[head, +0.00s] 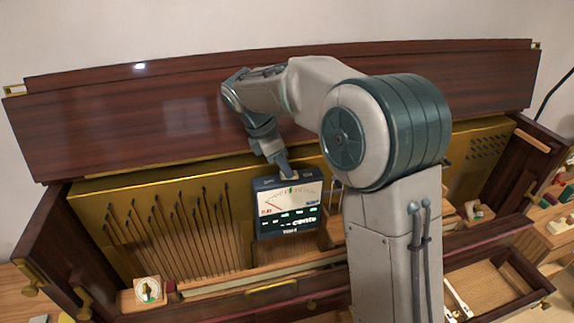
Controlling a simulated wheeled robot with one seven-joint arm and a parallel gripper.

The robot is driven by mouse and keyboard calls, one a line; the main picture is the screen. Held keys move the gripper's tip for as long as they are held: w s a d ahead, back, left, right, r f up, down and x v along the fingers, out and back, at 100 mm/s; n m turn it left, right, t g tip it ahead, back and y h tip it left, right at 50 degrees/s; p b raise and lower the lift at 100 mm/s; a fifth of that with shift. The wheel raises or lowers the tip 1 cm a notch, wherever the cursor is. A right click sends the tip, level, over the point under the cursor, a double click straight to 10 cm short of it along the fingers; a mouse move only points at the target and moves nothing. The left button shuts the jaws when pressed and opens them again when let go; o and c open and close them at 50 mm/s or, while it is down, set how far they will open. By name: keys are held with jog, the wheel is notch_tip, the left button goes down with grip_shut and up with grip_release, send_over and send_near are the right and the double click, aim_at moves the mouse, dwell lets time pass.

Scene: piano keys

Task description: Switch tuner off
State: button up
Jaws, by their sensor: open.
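The tuner (288,217) is a dark box standing in the open piano, with a lit needle dial above a row of glowing green-white marks. Its display is on. My gripper (290,175) is open and points down at the tuner's top edge, where a small pale part shows. The fingertips are small in this view, and I cannot tell whether they touch the tuner. I cannot make out a switch clearly.
The dark wooden piano lid (110,110) rises behind. Thin hammer rods (185,235) line the left of the tuner. A small white dial (148,290) sits front left. An open wooden drawer (490,285) lies at the right. My arm hides the middle right.

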jog(key=shift+x, duration=1.15)
grip_shut()
